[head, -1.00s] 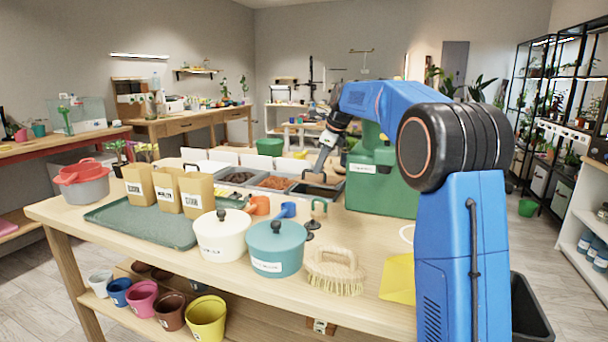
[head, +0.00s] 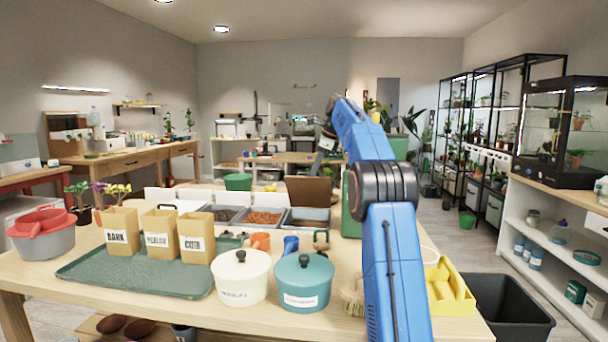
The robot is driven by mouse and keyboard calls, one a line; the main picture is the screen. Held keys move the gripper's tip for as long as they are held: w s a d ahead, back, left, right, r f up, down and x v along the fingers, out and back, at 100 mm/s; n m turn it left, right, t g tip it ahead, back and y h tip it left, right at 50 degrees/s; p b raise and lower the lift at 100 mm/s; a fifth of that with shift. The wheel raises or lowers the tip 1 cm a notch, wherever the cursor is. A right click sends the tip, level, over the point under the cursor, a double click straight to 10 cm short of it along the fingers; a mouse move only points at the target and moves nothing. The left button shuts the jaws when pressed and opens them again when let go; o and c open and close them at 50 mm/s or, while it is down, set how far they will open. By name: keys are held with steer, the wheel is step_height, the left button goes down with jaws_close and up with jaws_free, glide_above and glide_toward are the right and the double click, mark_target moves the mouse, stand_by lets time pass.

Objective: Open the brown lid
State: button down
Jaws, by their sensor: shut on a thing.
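The brown lid (head: 308,192) stands raised as an upright panel behind the right end of the row of soil bins. My gripper (head: 323,160) is at the lid's upper edge and is shut on it; the fingertips are small and the exact contact is hard to make out. The bin (head: 308,222) in front of the lid shows its open top, with dark contents partly visible.
My arm crosses the right of the bench. A green container (head: 351,205) stands just right of the lid. A cream pot (head: 240,277) and a teal pot (head: 304,283) stand in front. Paper bags stand on a green tray (head: 80,270) to the left.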

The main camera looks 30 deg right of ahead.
steer(key=shift+w+d+f, duration=0.25)
steer(key=shift+w, duration=0.1)
steer(key=c, duration=1.8)
jaws_free()
steer(key=shift+w+f, duration=0.15)
steer(key=shift+f, duration=0.05)
steer(key=shift+r, duration=0.3)
steer(key=shift+a, duration=0.1)
